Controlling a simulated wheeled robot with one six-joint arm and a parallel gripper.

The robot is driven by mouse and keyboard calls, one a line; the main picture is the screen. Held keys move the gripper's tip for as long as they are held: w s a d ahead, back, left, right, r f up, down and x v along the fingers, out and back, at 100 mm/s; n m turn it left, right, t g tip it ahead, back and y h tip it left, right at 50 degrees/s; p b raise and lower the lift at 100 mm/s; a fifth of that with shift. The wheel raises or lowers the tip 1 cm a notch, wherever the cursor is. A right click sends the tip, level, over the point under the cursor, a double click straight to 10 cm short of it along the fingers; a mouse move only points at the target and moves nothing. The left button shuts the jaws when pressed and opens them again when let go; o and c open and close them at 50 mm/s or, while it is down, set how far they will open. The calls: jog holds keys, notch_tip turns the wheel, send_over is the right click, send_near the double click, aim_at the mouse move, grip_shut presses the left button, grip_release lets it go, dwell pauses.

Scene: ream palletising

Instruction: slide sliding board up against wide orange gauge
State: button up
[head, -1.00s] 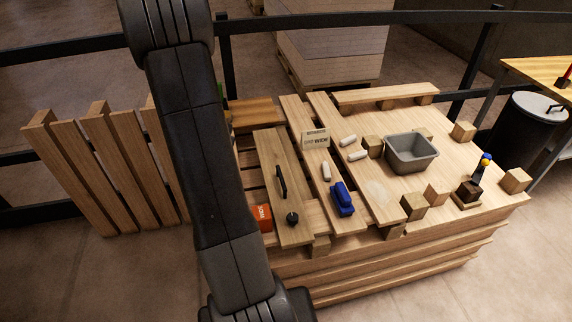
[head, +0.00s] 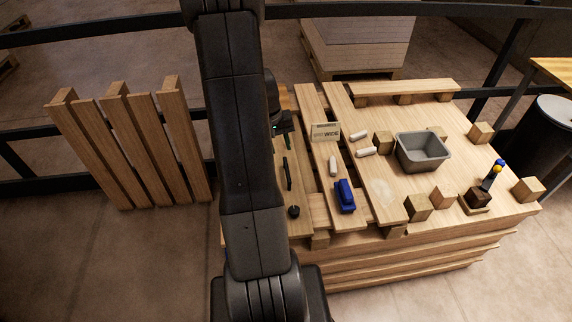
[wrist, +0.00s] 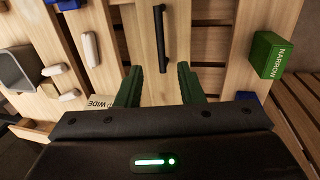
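The sliding board (head: 296,222) is a wooden plank with a black bar handle (head: 287,173) and a black round knob (head: 294,211). My arm covers its left part in the head view. In the wrist view the board (wrist: 205,15) runs up the picture with its handle (wrist: 160,38) in the middle. My gripper (wrist: 159,70) is open, its green fingers on either side of the handle's near end. I cannot tell its height above the board. The wide orange gauge is hidden in both current views. A green block marked NARROW (wrist: 270,55) lies to the right in the wrist view.
A WIDE sign (head: 325,132), a blue block (head: 345,196) and white pieces (head: 333,166) sit right of the board. Farther right are a grey bin (head: 423,150), several wooden blocks (head: 417,207) and a small stand (head: 478,198). A slatted pallet (head: 130,140) stands at left.

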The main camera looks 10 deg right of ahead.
aim_at(286, 169)
jog(key=f, duration=0.3)
jog(key=d+f, duration=0.1)
jog(key=f, duration=0.2)
jog(key=d+f, duration=0.1)
jog(key=f, duration=0.2)
jog(key=shift+f, duration=0.4)
jog(key=shift+c, duration=0.4)
jog(key=shift+a, duration=0.1)
grip_shut()
